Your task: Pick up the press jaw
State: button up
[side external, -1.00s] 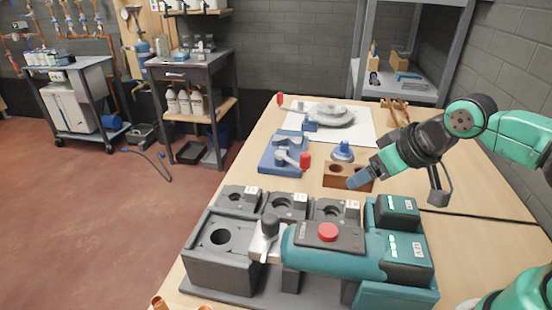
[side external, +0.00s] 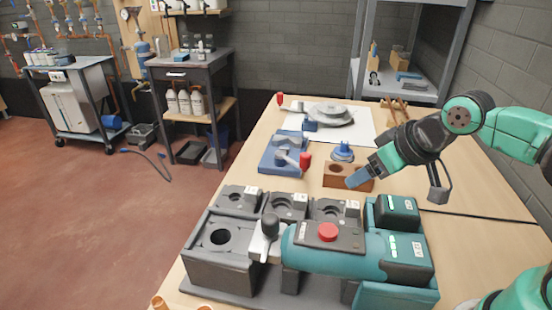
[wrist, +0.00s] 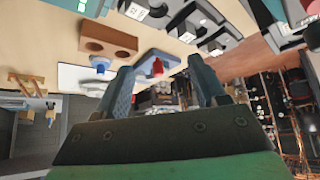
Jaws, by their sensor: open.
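Several grey press jaws with white labels sit in a row in the holder behind the press tool: a left one (side external: 240,197), a middle one (side external: 284,206) and a right one (side external: 335,210). Which one is meant, I cannot tell. The teal press tool (side external: 330,262) with a red button lies in front of them. My gripper (side external: 357,179) is tilted down, beyond and slightly right of the right jaw, beside the wooden block. In the wrist view its two blue fingers (wrist: 165,85) are spread with nothing held between them. The jaws show only partly at the top there.
A brown wooden block with holes (side external: 337,180) is close to my fingertips. A blue-based fixture with a red handle (side external: 283,155) and a small blue piece (side external: 343,152) stand nearby. Bare tabletop (side external: 470,190) lies to the right.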

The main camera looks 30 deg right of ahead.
jog(key=w+a+r+n+g, duration=0.1)
jog(key=w+a+r+n, duration=0.15)
jog(key=w+n, duration=0.3)
jog(key=n+g, duration=0.6)
jog(key=n, duration=1.4)
send_over(249, 190)
jog(key=f, duration=0.8)
jog(key=shift+s+d+f, duration=0.1)
jog(key=shift+d+f, duration=0.05)
jog(key=shift+d, duration=0.05)
jog(key=shift+a+f+n, duration=0.25)
jog(key=shift+f+n, duration=0.3)
jog(key=shift+f, duration=2.75)
grip_shut()
